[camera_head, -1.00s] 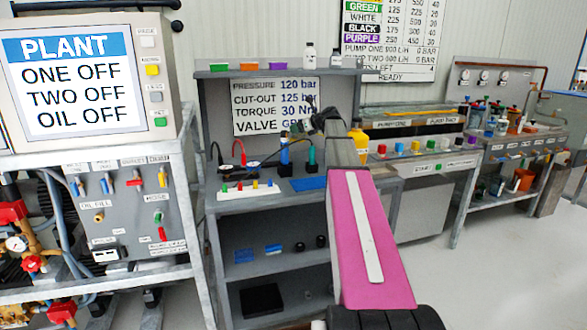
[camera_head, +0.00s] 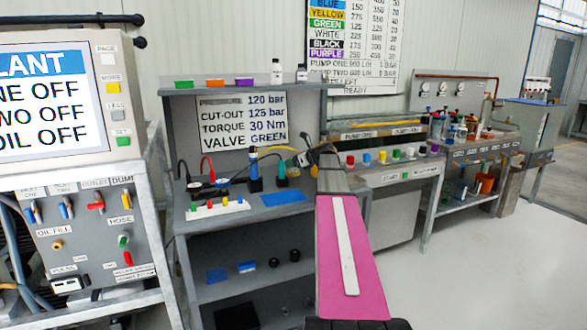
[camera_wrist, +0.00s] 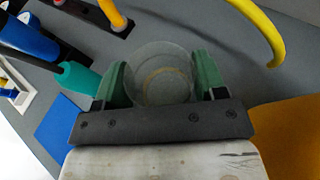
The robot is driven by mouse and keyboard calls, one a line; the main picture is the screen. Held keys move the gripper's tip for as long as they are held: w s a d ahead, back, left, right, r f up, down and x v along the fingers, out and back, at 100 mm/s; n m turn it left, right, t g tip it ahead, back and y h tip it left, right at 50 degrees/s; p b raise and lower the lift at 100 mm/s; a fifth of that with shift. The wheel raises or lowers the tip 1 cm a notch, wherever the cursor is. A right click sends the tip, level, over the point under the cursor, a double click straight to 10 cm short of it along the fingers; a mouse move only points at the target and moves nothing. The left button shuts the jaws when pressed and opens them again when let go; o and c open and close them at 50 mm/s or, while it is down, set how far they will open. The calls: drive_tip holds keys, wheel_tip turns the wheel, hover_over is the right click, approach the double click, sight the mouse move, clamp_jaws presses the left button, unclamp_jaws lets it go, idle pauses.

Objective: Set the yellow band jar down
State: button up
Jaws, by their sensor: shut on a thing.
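In the wrist view the jar (camera_wrist: 160,75) is a clear, round glass shape between the two green fingers of my gripper (camera_wrist: 161,80). A faint yellowish ring shows in it. My gripper is shut on it, above a grey bench top (camera_wrist: 230,40); I cannot tell whether the jar touches the surface. In the head view my gripper (camera_head: 318,153) is at the right side of the bench, and the jar cannot be made out there.
A blue mat (camera_head: 283,197) lies on the bench, with a teal-handled tool (camera_head: 281,170), a blue-handled tool (camera_head: 254,165) and a white strip of coloured pegs (camera_head: 218,207) nearby. In the wrist view a yellow hose (camera_wrist: 262,28) arcs close on the right.

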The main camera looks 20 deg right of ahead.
drive_tip(key=shift+f, duration=1.25)
drive_tip(key=o, duration=1)
drive_tip(key=shift+f, duration=0.1)
